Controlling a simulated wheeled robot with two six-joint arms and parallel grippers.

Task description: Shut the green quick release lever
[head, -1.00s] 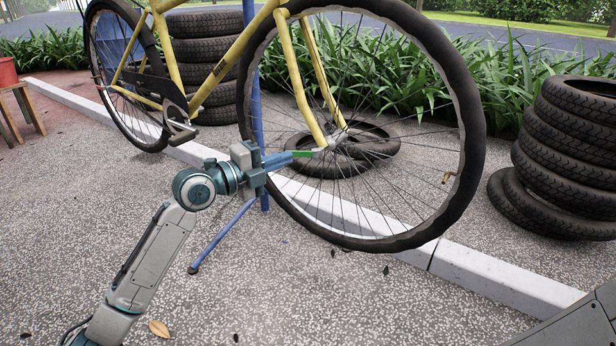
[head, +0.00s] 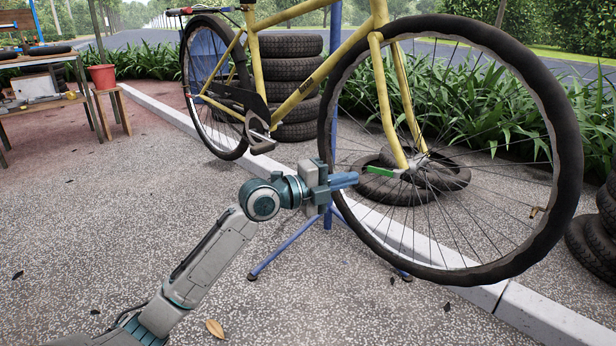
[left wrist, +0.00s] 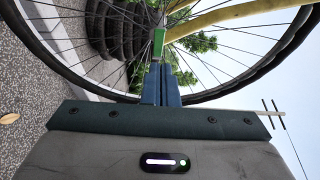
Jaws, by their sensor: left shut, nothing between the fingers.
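The green quick release lever (head: 380,172) sticks out to the left from the front hub, at the lower end of the yellow fork (head: 387,100). My left gripper (head: 356,180) is shut and empty, with its blue fingertips a short gap to the left of the lever's free end. In the left wrist view the lever (left wrist: 158,42) stands just beyond the fingertips (left wrist: 161,66), slightly left of them, with the fork (left wrist: 235,14) running off to the upper right. I cannot tell whether they touch. My right gripper is not in view.
The front wheel (head: 571,150) stands upright around the hub, its spokes behind the lever. A blue stand (head: 285,248) has legs below my left wrist. Tyres (head: 290,68) are stacked behind the bicycle. A red bucket (head: 102,77) sits on a stool at left.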

